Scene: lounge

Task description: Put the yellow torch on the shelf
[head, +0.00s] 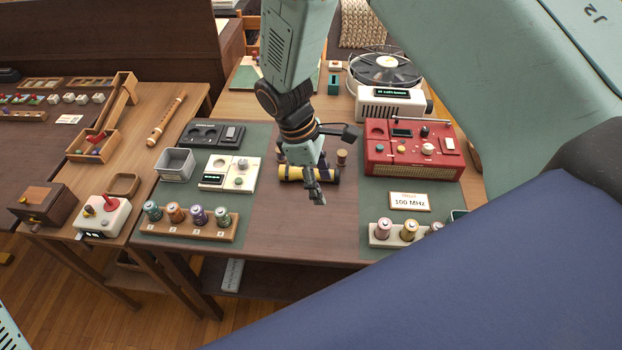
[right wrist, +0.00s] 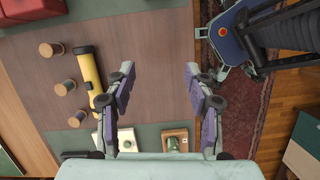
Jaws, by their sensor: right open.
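The yellow torch (head: 291,174) lies on the brown middle strip of the table, partly hidden behind my right gripper (head: 316,188) in the head view. In the right wrist view the torch (right wrist: 88,70) lies to the left of my right gripper (right wrist: 158,82), close beside its left finger. The jaws are open and bare tabletop shows between them. I cannot tell the height of the fingers above the table. A dark shelf (head: 290,283) shows below the tabletop, partly in shadow. My left gripper is not in view.
Wooden-topped cylinders (right wrist: 65,87) stand beside the torch. A battery rack (head: 188,227) is at the front left, a red radio (head: 413,148) at the right, and another battery holder (head: 393,236) at the front right. The brown strip in front of the torch is clear.

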